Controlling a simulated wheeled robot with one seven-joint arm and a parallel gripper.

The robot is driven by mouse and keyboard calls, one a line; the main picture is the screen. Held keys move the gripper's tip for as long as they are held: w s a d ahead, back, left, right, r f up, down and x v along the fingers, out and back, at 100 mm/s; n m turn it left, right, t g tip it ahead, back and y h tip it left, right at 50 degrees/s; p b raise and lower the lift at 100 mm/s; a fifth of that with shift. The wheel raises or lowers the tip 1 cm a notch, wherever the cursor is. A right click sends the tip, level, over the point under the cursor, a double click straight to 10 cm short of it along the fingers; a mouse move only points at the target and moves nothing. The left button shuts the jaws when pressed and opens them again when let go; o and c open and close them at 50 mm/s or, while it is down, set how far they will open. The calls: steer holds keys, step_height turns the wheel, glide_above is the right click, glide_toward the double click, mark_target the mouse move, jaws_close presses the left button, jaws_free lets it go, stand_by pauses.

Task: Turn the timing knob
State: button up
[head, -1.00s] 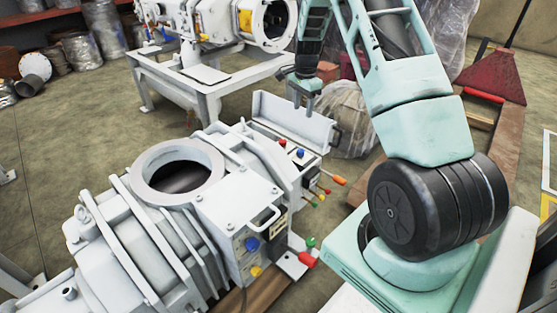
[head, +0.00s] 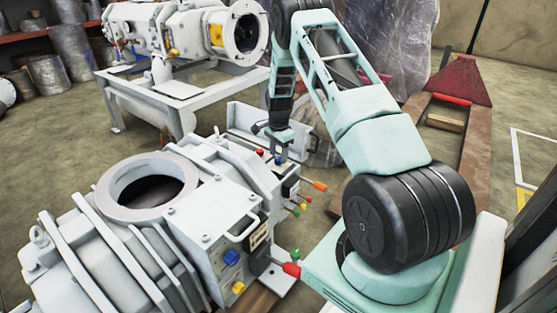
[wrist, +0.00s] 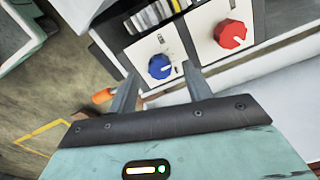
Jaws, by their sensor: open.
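A blue round knob (wrist: 160,67) and a red round knob (wrist: 230,33) sit on pale square plates of a control box in the wrist view; no readable label shows which is the timing knob. In the head view the red knob (head: 259,152) shows left of my gripper (head: 280,150), and the blue knob is partly hidden at the fingers. My gripper (wrist: 160,72) is open and empty. Its fingertips frame the blue knob in the wrist view, one at each side; I cannot tell how much height is left between them.
An orange-tipped lever (head: 319,186) sticks out beside the box. An upright white panel (head: 255,125) stands behind it. The near grey pump housing (head: 150,240) carries another blue knob (head: 232,258), a yellow knob (head: 238,288) and a red handle (head: 291,269). Open floor lies at the left.

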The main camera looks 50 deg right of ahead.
steer(key=shift+f, duration=0.7)
steer(key=c, duration=1)
steer(key=shift+r+n, duration=0.1)
steer(key=shift+n, duration=0.2)
steer(key=shift+n+p, duration=0.9)
steer(key=shift+p, duration=0.25)
steer(key=shift+n+p, duration=1.15)
steer(key=shift+n, duration=0.55)
